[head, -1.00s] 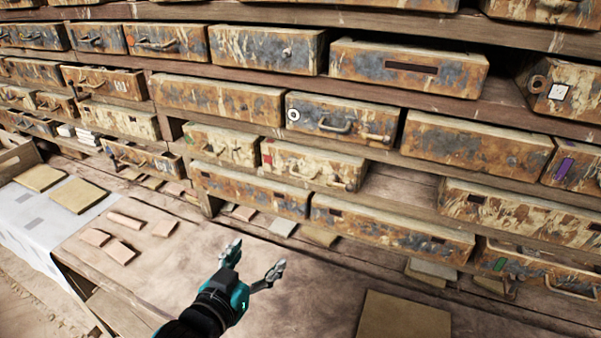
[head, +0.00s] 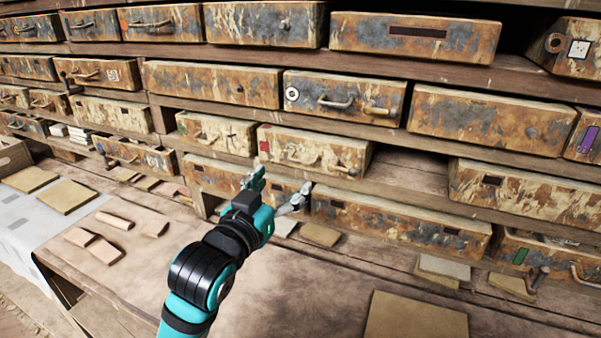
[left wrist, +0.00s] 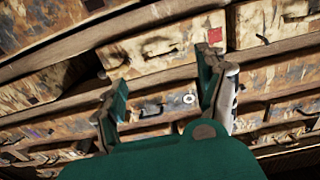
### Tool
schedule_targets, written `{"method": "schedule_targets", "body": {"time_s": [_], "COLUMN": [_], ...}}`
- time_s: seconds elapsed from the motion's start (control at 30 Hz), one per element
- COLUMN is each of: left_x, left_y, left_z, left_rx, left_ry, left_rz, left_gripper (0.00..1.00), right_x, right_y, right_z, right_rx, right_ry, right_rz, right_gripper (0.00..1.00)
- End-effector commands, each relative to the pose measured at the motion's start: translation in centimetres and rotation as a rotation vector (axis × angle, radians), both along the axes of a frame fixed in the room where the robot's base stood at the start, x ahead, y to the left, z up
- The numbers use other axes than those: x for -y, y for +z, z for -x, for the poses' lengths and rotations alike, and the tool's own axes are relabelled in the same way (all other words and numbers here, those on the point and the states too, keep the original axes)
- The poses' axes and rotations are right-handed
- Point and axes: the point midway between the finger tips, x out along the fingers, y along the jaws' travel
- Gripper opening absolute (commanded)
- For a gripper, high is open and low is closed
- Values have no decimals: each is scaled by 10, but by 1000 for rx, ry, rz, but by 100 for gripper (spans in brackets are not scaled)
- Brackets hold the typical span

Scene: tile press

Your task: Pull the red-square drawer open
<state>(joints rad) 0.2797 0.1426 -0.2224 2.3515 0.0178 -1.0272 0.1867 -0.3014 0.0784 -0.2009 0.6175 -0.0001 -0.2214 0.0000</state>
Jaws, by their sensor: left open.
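The red-square drawer (head: 325,150) is in the middle of the rack, pale and rust-stained, with a red square at its left end and a handle on its front. It looks shut. My left gripper (head: 282,180) is open and empty, its fingers pointing at the rack just below and in front of this drawer in the head view. In the left wrist view the picture is upside down; the red-square drawer (left wrist: 180,50) shows beyond and between the open fingers (left wrist: 160,52), its red square near the right finger. No contact is visible. My right gripper is out of view.
A drawer with a white ring (head: 365,92) is above, and a drawer with a green mark (head: 215,133) is to the left. A wide drawer (head: 420,222) lies below. Clay tiles (head: 103,250) lie on the bench. An empty slot (head: 410,175) is to the right.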

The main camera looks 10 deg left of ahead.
Motion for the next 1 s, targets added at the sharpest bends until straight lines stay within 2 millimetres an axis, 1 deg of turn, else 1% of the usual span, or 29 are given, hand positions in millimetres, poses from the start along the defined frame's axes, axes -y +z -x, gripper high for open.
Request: {"method": "schedule_targets", "body": {"time_s": [0.03,0.2,0.3,0.4,0.6,0.87,1.0], "left_x": [2,9,13,15,17,18,18], "left_y": [5,5,5,4,3,2,2], "left_z": [-12,-47,-64,-77,-90,-91,-91], "left_rx": [2,2,2,2,2,3,3], "left_ry": [0,0,0,1,1,0,0], "left_rz": [0,-1,-1,-1,-1,0,0], "left_gripper": [74,74,74,74,74,74,57], "right_x": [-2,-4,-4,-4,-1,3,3], "right_y": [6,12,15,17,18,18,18], "right_z": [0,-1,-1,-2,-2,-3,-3], "right_rx": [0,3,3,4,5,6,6], "right_ry": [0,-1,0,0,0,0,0], "right_rz": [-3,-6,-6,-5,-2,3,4], "right_gripper": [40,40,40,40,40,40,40]}}
